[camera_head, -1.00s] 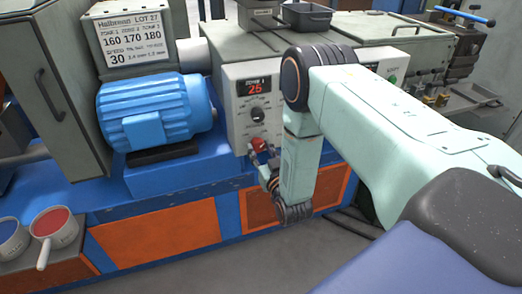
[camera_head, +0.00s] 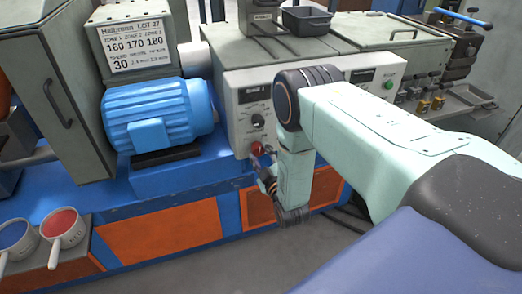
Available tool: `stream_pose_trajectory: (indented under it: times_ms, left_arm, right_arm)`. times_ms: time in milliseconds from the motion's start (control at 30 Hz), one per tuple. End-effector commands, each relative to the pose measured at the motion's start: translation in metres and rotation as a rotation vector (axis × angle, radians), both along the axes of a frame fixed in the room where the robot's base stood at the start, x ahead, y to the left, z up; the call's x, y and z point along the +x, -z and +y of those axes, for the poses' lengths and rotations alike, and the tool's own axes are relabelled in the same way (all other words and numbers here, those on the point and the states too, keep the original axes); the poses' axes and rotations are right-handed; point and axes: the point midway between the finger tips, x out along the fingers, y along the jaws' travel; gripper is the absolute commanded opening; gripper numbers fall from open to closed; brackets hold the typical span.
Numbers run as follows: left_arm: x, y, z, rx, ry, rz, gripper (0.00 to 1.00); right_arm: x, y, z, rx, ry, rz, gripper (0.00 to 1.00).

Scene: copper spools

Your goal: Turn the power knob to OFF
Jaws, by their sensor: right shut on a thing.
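The red power knob (camera_head: 257,148) sits low on the pale front panel (camera_head: 242,128) of the machine, below a black knob (camera_head: 257,121) with a dial. My right gripper (camera_head: 261,156) is at the red knob and shut on it, reaching up from below right. The fingers are small and partly hide the knob, so its pointer and the OFF mark cannot be read. The display (camera_head: 254,94) above the dial is dark with no red digits. My left gripper is not in view.
A blue motor (camera_head: 158,115) stands left of the panel, under a settings card (camera_head: 136,45). A green button (camera_head: 388,84) is on the panel's right part. Two pots (camera_head: 62,229) sit at lower left. Grey floor lies in front.

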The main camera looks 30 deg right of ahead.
Motion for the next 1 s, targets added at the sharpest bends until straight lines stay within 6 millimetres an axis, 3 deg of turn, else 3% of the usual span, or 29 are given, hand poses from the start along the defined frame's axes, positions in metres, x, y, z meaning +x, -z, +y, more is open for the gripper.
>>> stream_pose_trajectory:
  times_ms: [600, 1000]
  left_arm:
    - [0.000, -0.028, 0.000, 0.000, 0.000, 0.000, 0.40]
    - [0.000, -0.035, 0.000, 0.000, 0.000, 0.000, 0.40]
  right_arm:
    - [-0.001, 0.000, 0.000, -0.549, -0.001, 0.135, 0.07]
    - [-0.001, 0.001, 0.000, -0.762, -0.002, 0.187, 0.07]
